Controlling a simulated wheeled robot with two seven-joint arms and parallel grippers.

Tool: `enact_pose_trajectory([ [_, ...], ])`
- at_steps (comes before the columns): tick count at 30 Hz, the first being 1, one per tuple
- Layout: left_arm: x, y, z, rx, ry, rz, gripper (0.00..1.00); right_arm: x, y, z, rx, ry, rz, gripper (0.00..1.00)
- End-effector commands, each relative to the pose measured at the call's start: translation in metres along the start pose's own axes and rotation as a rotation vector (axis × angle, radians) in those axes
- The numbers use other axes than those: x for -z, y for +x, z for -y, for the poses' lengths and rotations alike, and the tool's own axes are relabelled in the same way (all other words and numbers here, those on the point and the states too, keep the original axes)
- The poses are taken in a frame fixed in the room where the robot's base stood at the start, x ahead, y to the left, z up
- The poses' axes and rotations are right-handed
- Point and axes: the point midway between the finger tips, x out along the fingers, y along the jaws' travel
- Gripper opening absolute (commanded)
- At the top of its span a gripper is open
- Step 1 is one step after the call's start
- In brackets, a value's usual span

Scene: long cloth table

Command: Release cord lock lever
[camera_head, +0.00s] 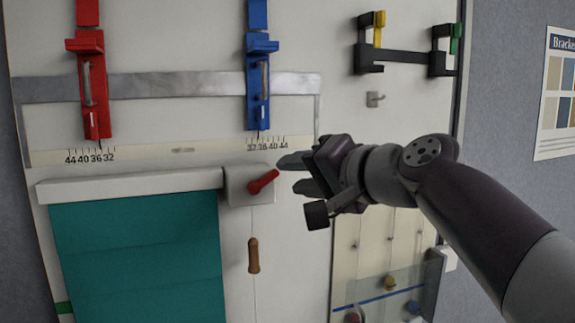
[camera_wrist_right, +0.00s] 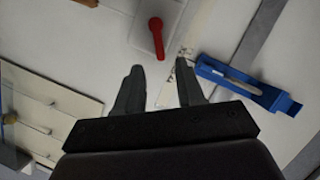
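The red cord lock lever (camera_head: 263,182) sits on a white lock box (camera_head: 238,192) at the right end of the blind's headrail. It slants up to the right in the head view. In the right wrist view the lever (camera_wrist_right: 156,36) lies beyond the fingertips, a little left of their middle. My right gripper (camera_head: 288,174) is just right of the lever, its fingers pointing left, parted and empty. The gripper's parted fingers also show in the right wrist view (camera_wrist_right: 162,80). A cord with a wooden pull (camera_head: 253,256) hangs below the box. My left gripper is not in view.
A teal blind (camera_head: 140,258) hangs from the white headrail (camera_head: 130,186). Red (camera_head: 92,85) and blue (camera_head: 258,85) sliders stand above on a metal rail. Black brackets (camera_head: 400,55) and a small hook (camera_head: 375,99) are at upper right. A clear panel (camera_head: 395,290) is at lower right.

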Motion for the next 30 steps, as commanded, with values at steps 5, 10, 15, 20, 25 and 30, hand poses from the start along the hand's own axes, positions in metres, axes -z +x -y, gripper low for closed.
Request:
enact_pose_trajectory([
  [5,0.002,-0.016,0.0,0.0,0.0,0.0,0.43,0.002,0.031,0.003,0.0,0.001,0.001,0.38],
  [10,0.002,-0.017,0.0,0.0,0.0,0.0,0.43,0.001,0.042,0.0,-0.001,0.0,-0.002,0.38],
  [15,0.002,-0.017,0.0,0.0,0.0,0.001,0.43,0.0,0.042,-0.001,-0.001,0.0,-0.002,0.38],
  [20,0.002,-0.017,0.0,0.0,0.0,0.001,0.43,0.001,0.042,-0.001,-0.001,-0.001,-0.002,0.0],
  [25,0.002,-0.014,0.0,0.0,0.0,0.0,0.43,0.0,0.042,-0.002,0.001,0.005,-0.003,0.0],
  [30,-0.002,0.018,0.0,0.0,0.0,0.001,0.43,-0.004,0.044,-0.015,0.054,0.125,-0.004,0.0],
])
